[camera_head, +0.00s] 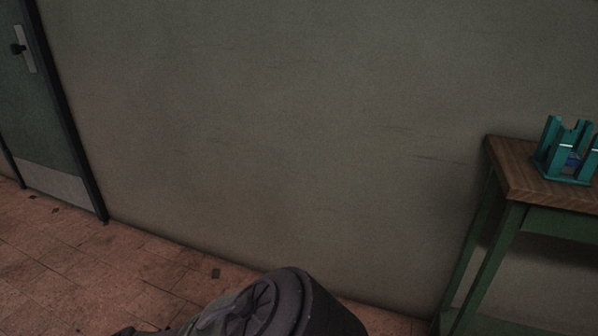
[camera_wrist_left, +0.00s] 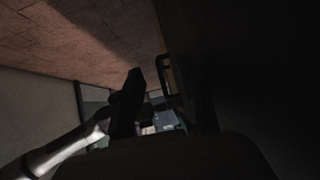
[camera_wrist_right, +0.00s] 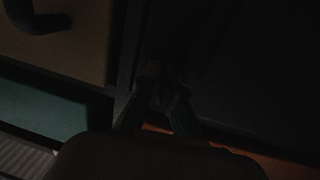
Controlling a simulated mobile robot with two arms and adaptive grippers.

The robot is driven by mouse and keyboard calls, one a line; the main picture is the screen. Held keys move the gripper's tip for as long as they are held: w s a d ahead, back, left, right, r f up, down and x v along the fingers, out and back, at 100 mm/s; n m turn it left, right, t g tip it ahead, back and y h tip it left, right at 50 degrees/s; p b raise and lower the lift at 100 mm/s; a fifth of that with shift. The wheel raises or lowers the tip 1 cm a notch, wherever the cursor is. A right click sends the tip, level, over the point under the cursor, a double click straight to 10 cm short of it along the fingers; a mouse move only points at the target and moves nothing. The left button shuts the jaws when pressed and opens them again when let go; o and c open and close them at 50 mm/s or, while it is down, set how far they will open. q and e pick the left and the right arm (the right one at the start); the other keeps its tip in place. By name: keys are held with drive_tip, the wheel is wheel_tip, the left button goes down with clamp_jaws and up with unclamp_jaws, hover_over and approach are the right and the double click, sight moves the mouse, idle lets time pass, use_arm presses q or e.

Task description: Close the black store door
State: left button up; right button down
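No clearly black door shows in the head view; a dark green door (camera_head: 38,125) with a dark handle (camera_head: 18,48) stands shut-looking at the far left. In the left wrist view a large black surface (camera_wrist_left: 255,75) fills the right side, with a dark bar-like handle (camera_wrist_left: 163,72) near its edge; I cannot tell whether it is the store door. My left gripper (camera_wrist_left: 165,100) has its fingers apart, near this surface. In the right wrist view my right gripper (camera_wrist_right: 158,95) is in deep shadow before a dark surface (camera_wrist_right: 245,65); its fingertips are hard to make out.
A wooden-topped green table (camera_head: 520,180) stands at the right against the grey wall (camera_head: 280,120), with a teal holder (camera_head: 568,155) on it. Tiled floor (camera_head: 100,265) is open in front of the green door. A dark curved handle (camera_wrist_right: 38,18) shows on a brown panel (camera_wrist_right: 75,45).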

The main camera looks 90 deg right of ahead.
use_arm(q)
drive_tip(key=shift+a, duration=0.1)
use_arm(e)
drive_tip(key=shift+w+a+r, duration=0.1)
drive_tip(key=shift+a+r, duration=0.35)
drive_tip(key=shift+a, duration=0.05)
drive_tip(key=shift+w+r, duration=0.1)
drive_tip(key=shift+d, duration=0.1)
use_arm(q)
drive_tip(key=shift+w+a+f, duration=0.15)
drive_tip(key=shift+a+f, duration=0.05)
drive_tip(key=shift+a, duration=0.3)
use_arm(e)
drive_tip(key=f+v, duration=0.1)
drive_tip(key=v, duration=0.8)
drive_tip(key=shift+w, duration=0.2)
use_arm(q)
drive_tip(key=shift+d, duration=0.1)
use_arm(e)
drive_tip(key=shift+d+f, duration=0.1)
